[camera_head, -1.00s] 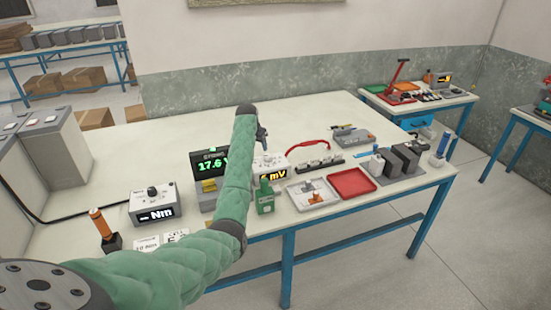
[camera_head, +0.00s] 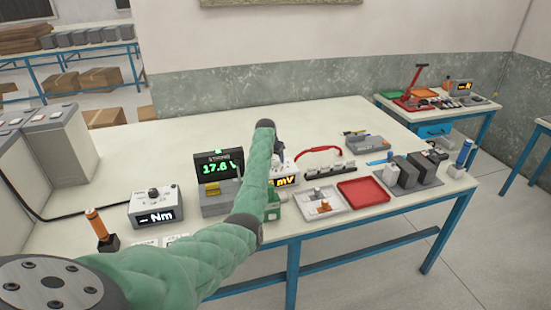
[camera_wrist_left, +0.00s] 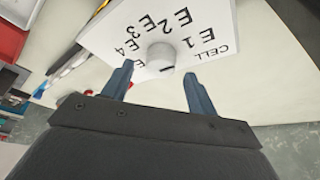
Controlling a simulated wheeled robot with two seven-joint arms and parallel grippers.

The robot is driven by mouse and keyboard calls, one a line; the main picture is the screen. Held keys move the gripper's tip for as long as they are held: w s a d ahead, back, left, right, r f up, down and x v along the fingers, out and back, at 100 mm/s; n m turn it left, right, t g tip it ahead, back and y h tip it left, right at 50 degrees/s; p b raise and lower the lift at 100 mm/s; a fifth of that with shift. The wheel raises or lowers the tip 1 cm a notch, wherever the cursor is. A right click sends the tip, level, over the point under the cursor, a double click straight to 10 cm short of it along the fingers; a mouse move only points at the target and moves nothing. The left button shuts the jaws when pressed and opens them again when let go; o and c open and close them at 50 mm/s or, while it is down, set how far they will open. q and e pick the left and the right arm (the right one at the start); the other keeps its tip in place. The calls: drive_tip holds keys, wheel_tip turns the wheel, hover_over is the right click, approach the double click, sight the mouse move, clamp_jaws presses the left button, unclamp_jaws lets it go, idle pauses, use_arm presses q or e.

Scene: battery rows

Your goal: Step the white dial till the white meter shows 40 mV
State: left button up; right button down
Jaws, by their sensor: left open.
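The white meter (camera_head: 287,168) stands on the bench behind my left forearm in the head view. Its yellow display (camera_head: 286,182) reads mV; the figure before that is mostly hidden by my arm. In the left wrist view a white panel (camera_wrist_left: 215,22), seen upside down, carries the print CELL, E1, E2, E3 and more E labels. A pale round dial (camera_wrist_left: 161,56) sits on it. My left gripper (camera_wrist_left: 158,72) is open, with its two blue-grey fingers on either side of the dial's near edge; contact cannot be told. My right gripper is out of view.
A dark meter with green digits (camera_head: 218,167) stands left of my forearm, and a grey Nm box (camera_head: 155,208) further left. A white tray (camera_head: 308,213), a red tray (camera_head: 364,203) and grey blocks lie to the right.

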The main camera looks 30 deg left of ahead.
use_arm(q)
drive_tip(key=shift+x, duration=1.15)
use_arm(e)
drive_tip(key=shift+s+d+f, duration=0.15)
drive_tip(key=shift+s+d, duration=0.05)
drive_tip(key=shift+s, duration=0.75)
use_arm(q)
drive_tip(key=shift+f, duration=0.1)
drive_tip(key=c, duration=1)
